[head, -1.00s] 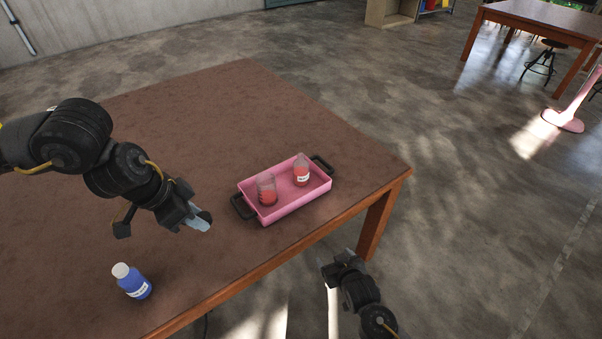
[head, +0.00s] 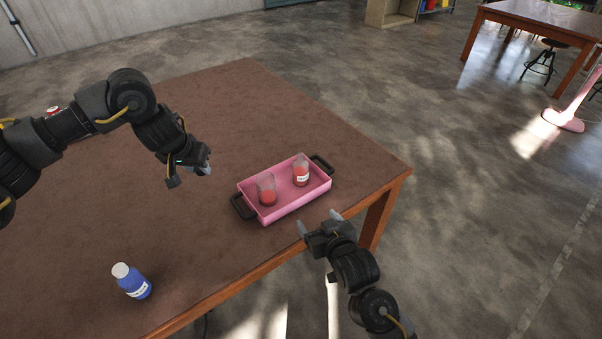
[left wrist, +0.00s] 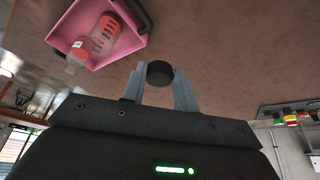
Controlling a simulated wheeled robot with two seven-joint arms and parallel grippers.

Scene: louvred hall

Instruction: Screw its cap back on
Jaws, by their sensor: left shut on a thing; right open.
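My left gripper (head: 203,168) is shut on a small black cap (left wrist: 159,73), held above the table to the left of the tray. The pink tray (head: 284,209) has dark handles and holds two clear vessels with red contents. One is a labelled bottle (head: 301,174) at the tray's right; no cap shows on its neck in the left wrist view (left wrist: 76,60). The other is a beaker (head: 266,190) at the tray's left. My right gripper (head: 319,222) is open and empty, near the table's front edge below the tray.
A blue bottle (head: 134,283) with a white cap stands on the brown table (head: 230,120) at the front left. A small red and white thing (head: 53,110) shows behind my left arm. The table's middle and far part are clear.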

